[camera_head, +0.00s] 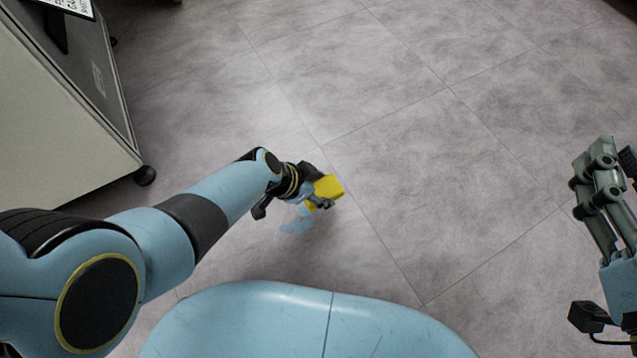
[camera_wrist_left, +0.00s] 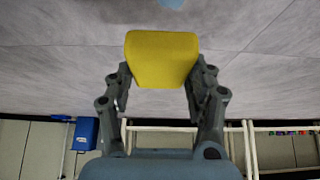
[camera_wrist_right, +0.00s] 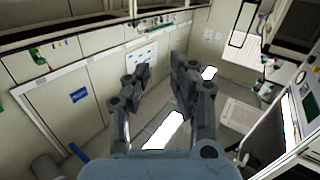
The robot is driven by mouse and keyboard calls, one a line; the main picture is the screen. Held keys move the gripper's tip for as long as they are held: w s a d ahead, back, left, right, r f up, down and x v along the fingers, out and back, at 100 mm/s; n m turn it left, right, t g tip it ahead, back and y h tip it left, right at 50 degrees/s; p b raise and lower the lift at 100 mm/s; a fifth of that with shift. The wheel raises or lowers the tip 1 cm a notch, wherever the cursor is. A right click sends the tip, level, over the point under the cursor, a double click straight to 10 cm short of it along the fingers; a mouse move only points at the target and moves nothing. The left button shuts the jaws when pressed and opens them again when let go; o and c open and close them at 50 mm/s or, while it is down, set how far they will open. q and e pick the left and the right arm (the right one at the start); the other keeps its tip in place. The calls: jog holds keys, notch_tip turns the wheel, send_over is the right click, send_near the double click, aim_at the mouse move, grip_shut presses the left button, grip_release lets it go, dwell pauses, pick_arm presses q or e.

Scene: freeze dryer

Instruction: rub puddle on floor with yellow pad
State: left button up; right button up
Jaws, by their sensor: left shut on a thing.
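The yellow pad (camera_head: 329,185) is held in my left gripper (camera_head: 320,193), low over the grey floor. In the left wrist view the pad (camera_wrist_left: 162,60) sits between the two fingers (camera_wrist_left: 162,82), which are shut on its sides. The puddle (camera_head: 296,222) is a small light blue patch on the floor, just below and left of the pad in the head view, partly hidden by the gripper. A bit of blue (camera_wrist_left: 171,3) shows at the top edge of the left wrist view, beyond the pad. My right gripper (camera_wrist_right: 162,72) is open and empty, raised at the right.
A grey-white cabinet (camera_head: 60,130) on black casters (camera_head: 145,176) stands at the left. The tiled floor (camera_head: 400,170) to the right of the pad is clear. The right wrist view shows wall panels (camera_wrist_right: 100,85) and equipment beyond the gripper.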

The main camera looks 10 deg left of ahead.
jog(key=s+f+g+p, duration=0.1)
jog(key=s+f+g, duration=0.2)
jog(key=s+f, duration=0.2)
notch_tip(320, 180, down, 3)
jog(key=shift+s+d+r+m+g+h, duration=0.2)
jog(key=shift+s+d+m+g+h, duration=0.1)
jog(key=shift+s+g+h, duration=0.1)
jog(key=shift+r, duration=0.2)
